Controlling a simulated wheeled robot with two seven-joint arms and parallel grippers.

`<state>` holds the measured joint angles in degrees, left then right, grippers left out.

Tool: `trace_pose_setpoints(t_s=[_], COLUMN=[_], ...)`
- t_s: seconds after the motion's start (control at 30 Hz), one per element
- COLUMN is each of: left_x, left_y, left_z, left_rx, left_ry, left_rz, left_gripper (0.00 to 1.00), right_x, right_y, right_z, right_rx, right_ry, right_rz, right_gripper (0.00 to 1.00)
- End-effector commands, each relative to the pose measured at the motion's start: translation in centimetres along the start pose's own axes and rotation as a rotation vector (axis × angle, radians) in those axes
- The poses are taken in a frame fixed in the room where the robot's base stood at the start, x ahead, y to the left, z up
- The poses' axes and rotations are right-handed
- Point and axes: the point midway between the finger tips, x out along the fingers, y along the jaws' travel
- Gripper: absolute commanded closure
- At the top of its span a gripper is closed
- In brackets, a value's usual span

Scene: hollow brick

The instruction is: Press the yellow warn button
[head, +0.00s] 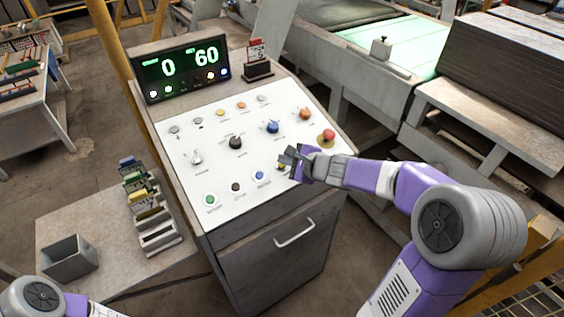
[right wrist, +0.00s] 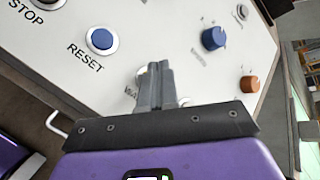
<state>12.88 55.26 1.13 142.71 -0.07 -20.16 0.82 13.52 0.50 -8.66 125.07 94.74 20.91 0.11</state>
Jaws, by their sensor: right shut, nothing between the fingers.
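The blue reset button (right wrist: 102,40) sits beside the warn button. A display (head: 181,70) reads 0 and 60. A side table (head: 90,215) stands left.

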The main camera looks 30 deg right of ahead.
Motion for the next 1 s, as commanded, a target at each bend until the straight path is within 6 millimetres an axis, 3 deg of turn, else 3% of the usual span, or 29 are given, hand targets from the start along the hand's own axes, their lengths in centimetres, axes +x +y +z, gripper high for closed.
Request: trace_pose_setpoints(t_s=[0.43, 1.0], left_x=[-0.4, -4.1], left_y=[0.2, 1.6], left_z=[0.0, 0.2], left_rx=[0.0, 0.0], left_ry=[0.0, 0.0], left_rz=[0.0, 0.0], left_gripper=[1.0, 1.0], right_x=[-0.4, -3.8], right_y=[-0.3, -2.8], right_z=[0.3, 2.8], right_rx=[0.0, 0.0], right_ry=[0.0, 0.0], right_rz=[0.0, -0.001], right_gripper=[1.0, 1.0])
